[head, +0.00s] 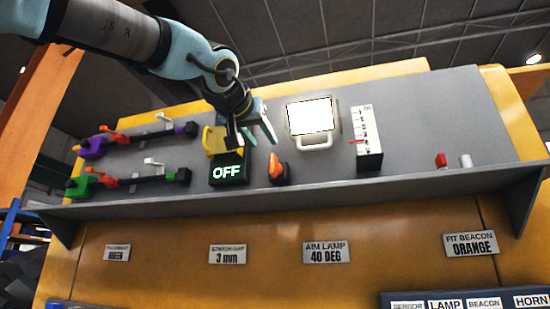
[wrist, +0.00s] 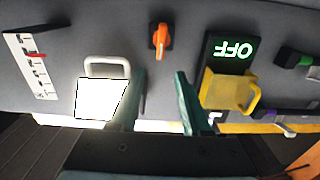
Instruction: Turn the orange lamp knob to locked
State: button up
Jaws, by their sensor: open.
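The orange lamp knob (head: 278,169) sits on a dark base on the grey panel, right of the black OFF display. In the wrist view the knob (wrist: 161,40) shows near the top middle, with its orange handle pointing roughly along the picture's vertical. My gripper (head: 258,138) is above the panel, up and left of the knob in the head view. Its two teal fingers (wrist: 162,103) are apart with nothing between them. The knob lies beyond the fingertips and is not touched. No locked mark is legible near the knob.
A yellow handle (wrist: 232,92) on the OFF display box (head: 229,170) is close to one finger. A bright white lamp (head: 310,117) with a pale handle is on the other side. A scale with a red pointer (head: 368,140) and red and green sliders stand farther off.

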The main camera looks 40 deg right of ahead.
aim_at(272, 154)
jog(key=p+x, duration=0.4)
jog(key=x, duration=0.4)
jog(key=shift+w+d+r, duration=0.15)
jog(key=shift+d, duration=0.2)
jog(key=shift+w+d, duration=0.3)
jog(key=shift+d, duration=0.2)
jog(key=shift+c, duration=0.4)
grip_shut()
